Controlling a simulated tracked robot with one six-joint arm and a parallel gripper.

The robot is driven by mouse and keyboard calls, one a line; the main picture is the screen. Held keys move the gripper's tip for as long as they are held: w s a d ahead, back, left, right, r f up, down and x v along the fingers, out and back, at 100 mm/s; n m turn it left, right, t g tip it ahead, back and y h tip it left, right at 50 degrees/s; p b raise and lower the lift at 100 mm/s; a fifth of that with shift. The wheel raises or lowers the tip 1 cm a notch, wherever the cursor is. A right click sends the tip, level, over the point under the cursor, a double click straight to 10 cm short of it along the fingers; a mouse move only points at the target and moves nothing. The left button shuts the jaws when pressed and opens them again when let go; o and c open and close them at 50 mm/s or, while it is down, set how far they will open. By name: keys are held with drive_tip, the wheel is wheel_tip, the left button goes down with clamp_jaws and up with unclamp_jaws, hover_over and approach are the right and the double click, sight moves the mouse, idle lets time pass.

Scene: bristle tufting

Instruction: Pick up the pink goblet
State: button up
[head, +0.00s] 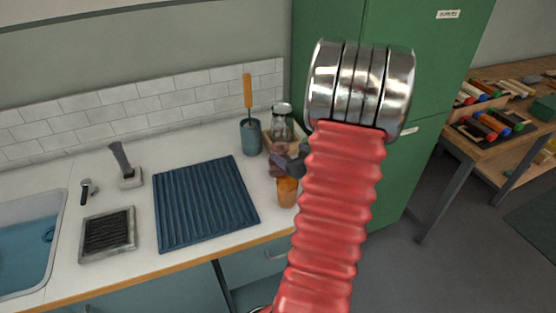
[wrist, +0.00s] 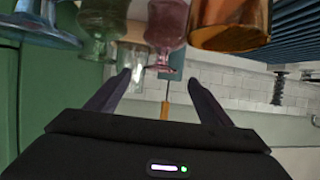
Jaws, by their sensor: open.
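In the head view the pink goblet (head: 278,151) stands near the counter's right end, partly hidden by my gripper (head: 284,160). In the wrist view my gripper (wrist: 158,79) is open, its fingers spread to either side below the goblet's picture. Nothing is between the fingers' tips that I can see as held. I cannot tell the exact gap to the goblet.
An amber glass (wrist: 230,22) and a green goblet (wrist: 101,28) flank the pink one closely. A blue glass (wrist: 40,22) is farther left. A teal cup (head: 251,137) with a wooden-handled tool stands behind. A ribbed blue mat (head: 205,203) lies left. A green cabinet (head: 330,35) borders the right.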

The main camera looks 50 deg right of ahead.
sight(282, 149)
drive_tip(key=shift+x, duration=3.45)
drive_tip(key=shift+f, duration=0.15)
drive_tip(key=shift+x, duration=2.6)
drive_tip(key=shift+a+f, duration=0.1)
drive_tip(key=shift+f, duration=0.05)
drive_tip(key=shift+c, duration=0.2)
drive_tip(key=c, duration=1.7)
wheel_tip(282, 149, up, 10)
